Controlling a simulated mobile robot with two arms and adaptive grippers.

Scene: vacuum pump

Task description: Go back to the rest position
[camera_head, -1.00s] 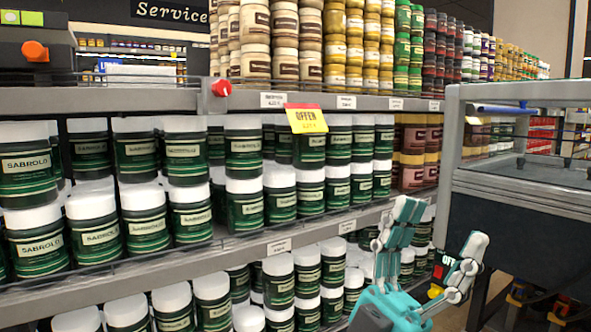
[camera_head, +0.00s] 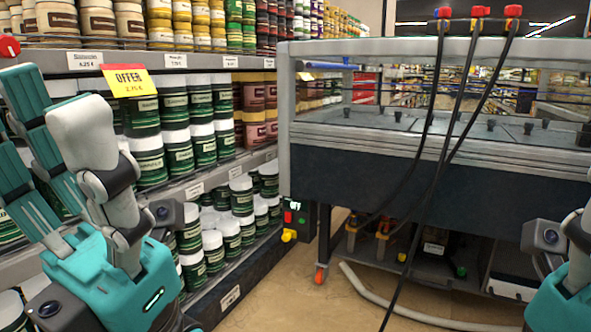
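My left gripper (camera_head: 48,105), teal and grey, stands upright at the left, its fingers spread apart with nothing between them. It is in front of the shelf and hides some of the jars. My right gripper shows only as a teal and grey part (camera_head: 572,275) cut off at the right edge; its fingers are out of view. A large metal-framed machine (camera_head: 400,165) with a dark body fills the middle and right. Black hoses (camera_head: 440,150) with red, blue and yellow ends hang over its front.
A shelf (camera_head: 185,190) of green and white jars runs along the left, with a yellow and red offer tag (camera_head: 130,82). A small box with coloured buttons (camera_head: 294,220) hangs at the machine's left leg. A pale tube (camera_head: 410,317) lies on the open floor (camera_head: 290,305).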

